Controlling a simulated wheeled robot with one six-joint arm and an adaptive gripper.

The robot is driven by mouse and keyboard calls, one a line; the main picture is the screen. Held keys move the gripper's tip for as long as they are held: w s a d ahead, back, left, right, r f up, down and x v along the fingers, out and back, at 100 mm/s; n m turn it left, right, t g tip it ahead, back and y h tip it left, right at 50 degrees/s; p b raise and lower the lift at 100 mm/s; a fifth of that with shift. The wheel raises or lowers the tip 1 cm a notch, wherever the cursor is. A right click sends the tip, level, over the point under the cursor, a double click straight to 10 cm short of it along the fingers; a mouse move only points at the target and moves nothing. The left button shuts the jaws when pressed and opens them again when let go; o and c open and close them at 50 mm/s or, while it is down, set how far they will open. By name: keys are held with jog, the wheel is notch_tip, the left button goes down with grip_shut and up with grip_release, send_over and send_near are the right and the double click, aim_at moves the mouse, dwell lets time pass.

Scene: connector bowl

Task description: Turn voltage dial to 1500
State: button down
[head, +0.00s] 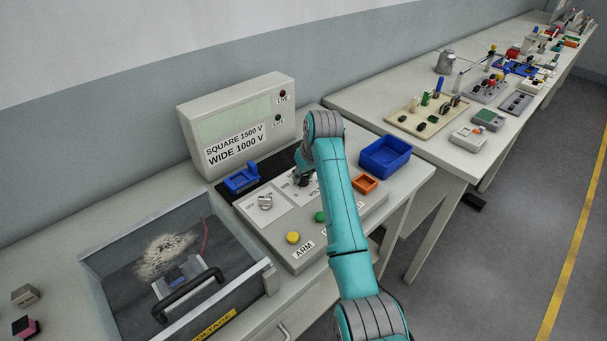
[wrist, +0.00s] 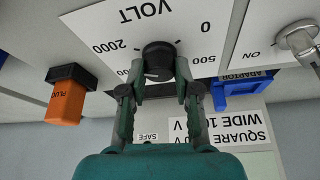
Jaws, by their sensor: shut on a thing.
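The black voltage dial (wrist: 158,58) sits on a white plate marked VOLT (wrist: 133,25), upside down in the wrist view. The numbers 0, 500 and 2000 show around it; other marks are hidden. I cannot make out the dial's pointer. My gripper (wrist: 158,78) is shut on the dial, one finger on each side. In the head view my gripper (head: 304,179) is over the panel, and my arm hides most of the dial. The sign (head: 235,144) behind reads SQUARE 1500 V and WIDE 1000 V.
A metal switch (head: 265,201) is left of the dial. Yellow (head: 293,237) and green (head: 320,216) buttons are in front.

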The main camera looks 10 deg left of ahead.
jog(key=n+g, duration=0.1)
jog(key=n, duration=0.1)
jog(key=n+y, duration=0.1)
jog(key=n, duration=0.2)
jog(key=shift+w+d+n+g, duration=0.1)
jog(key=shift+w+n+g, duration=0.05)
jog(key=shift+n+g, duration=0.2)
jog(key=n+g, duration=0.1)
jog(key=n, duration=0.1)
jog(key=n+g, duration=0.1)
jog(key=n, duration=0.2)
jog(key=shift+w+y, duration=0.1)
jog(key=shift+y, duration=0.3)
jog(key=shift+n, duration=0.35)
jog(key=c, duration=0.8)
grip_release()
jog(key=v, duration=1.2)
jog(key=shift+w, duration=0.1)
